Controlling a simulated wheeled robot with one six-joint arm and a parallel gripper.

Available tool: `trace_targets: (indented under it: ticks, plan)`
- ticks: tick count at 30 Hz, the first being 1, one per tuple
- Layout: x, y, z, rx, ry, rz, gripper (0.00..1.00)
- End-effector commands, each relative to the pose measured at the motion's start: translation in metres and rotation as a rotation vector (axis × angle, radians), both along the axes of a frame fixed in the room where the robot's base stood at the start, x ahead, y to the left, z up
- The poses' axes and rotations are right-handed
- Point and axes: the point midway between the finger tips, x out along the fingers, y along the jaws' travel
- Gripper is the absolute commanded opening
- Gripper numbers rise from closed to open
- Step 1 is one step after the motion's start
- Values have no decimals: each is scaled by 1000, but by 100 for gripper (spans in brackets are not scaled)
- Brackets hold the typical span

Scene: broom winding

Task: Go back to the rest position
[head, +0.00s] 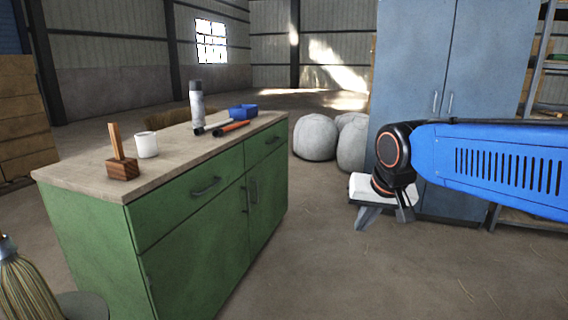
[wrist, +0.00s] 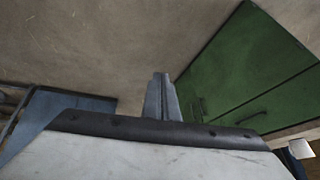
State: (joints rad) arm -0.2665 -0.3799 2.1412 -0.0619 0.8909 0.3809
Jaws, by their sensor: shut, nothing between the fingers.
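My gripper (head: 366,216) is held out in the air at the end of my blue arm, to the right of the green cabinet and in front of the blue locker. Its fingers (wrist: 162,98) are together with nothing between them in the wrist view, pointing at the bare floor. The gripper is apart from the cabinet and touches nothing that I can see.
The green cabinet (head: 205,222) holds a mallet (head: 122,165), a white cup (head: 146,145), a spray can (head: 196,101), a blue box (head: 243,111) and tools. A broom (head: 25,285) stands at lower left. Sacks (head: 316,138) and a blue locker (head: 412,60) stand behind. Floor between is clear.

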Motion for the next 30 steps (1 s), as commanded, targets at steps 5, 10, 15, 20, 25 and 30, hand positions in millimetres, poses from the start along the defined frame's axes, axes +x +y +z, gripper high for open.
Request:
trace_targets:
  ticks: [5, 10, 15, 20, 25, 30]
  plan:
    - [-59, -42, -24, -35, 14, 10, 0]
    - [-114, -72, -54, -69, 33, 28, 0]
    - [-163, -91, -86, -95, 52, 45, 0]
    - [-192, -100, -108, -112, 63, 58, 0]
    - [-203, -103, -117, -118, 68, 65, 0]
    - [-203, -103, -117, -119, 69, 66, 0]
